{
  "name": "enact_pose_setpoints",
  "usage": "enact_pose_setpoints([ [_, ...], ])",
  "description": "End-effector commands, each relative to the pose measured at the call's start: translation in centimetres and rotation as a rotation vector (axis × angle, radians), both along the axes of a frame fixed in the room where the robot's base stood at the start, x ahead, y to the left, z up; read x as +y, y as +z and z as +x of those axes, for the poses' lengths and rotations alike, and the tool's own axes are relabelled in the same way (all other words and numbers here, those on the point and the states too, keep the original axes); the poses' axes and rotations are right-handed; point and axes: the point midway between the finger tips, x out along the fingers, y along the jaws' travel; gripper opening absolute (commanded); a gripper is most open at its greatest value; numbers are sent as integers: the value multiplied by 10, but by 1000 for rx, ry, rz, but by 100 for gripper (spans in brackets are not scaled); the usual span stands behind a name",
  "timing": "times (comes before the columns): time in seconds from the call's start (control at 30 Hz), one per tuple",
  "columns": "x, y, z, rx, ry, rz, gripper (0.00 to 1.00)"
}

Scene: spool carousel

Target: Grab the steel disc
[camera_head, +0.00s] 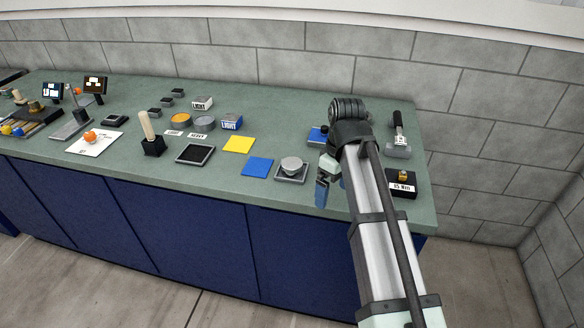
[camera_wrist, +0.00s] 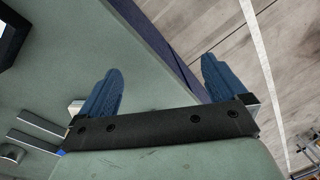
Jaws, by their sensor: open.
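The steel disc (camera_head: 291,163) is a round, light grey metal piece in the head view. It sits on a square grey tray (camera_head: 290,176) near the front edge of the bench. My gripper (camera_head: 325,190) is just to the right of the disc in the head view, apart from it, with its blue fingers by the bench's front edge. In the wrist view my gripper (camera_wrist: 160,85) has its two blue fingers spread wide with nothing between them. I cannot make out the disc in the wrist view.
A blue square (camera_head: 257,167) and a yellow square (camera_head: 238,144) lie left of the disc. A black box with a brass knob (camera_head: 401,183) and a grey-headed tool (camera_head: 398,150) are on the right. Round tins (camera_head: 204,124) and a wooden-handled tool (camera_head: 147,127) stand further left.

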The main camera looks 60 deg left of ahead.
Motion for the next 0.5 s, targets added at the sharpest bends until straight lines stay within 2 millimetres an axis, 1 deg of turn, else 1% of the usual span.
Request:
enact_pose_setpoints([
  [0.03,29,12,5,-9,33,8,99],
  [0.2,103,50,5,-45,161,39,99],
  [0.3,137,69,2,-62,224,52,99],
  [0.33,145,75,1,-66,241,56,99],
  [0.4,161,84,-1,-75,271,62,99],
  [0.5,175,93,-4,-84,300,68,99],
])
